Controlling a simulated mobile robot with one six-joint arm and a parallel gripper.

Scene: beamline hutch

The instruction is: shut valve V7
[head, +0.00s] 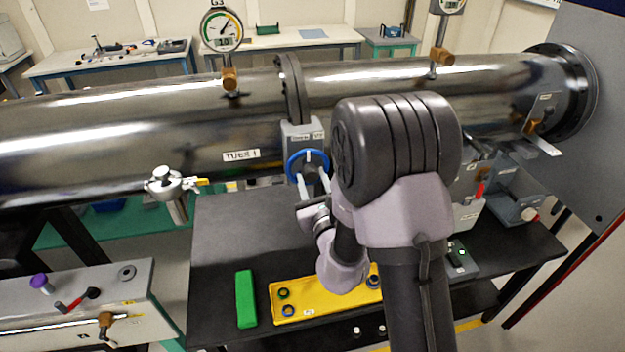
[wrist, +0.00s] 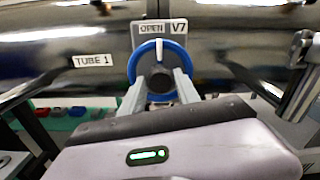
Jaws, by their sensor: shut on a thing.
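Valve V7 has a blue handwheel (head: 308,167) with a white mark at its top, on a grey block (head: 300,131) below the steel tube's flange. In the wrist view the blue wheel (wrist: 158,52) faces me, with the white mark pointing up, and the plate (wrist: 160,28) above it reads OPEN and V7. My gripper (head: 313,181) is at the wheel, its two fingers on either side of the hub. In the wrist view the gripper (wrist: 158,88) is shut on the wheel, and the fingers hide its lower part.
The steel tube (head: 110,130) labelled TUBE 1 runs across behind the valve. A silver fitting with a yellow tip (head: 168,183) projects at left. Below are a black table (head: 225,235), a green block (head: 246,298) and a yellow tray (head: 320,306). A gauge (head: 221,31) stands above the tube.

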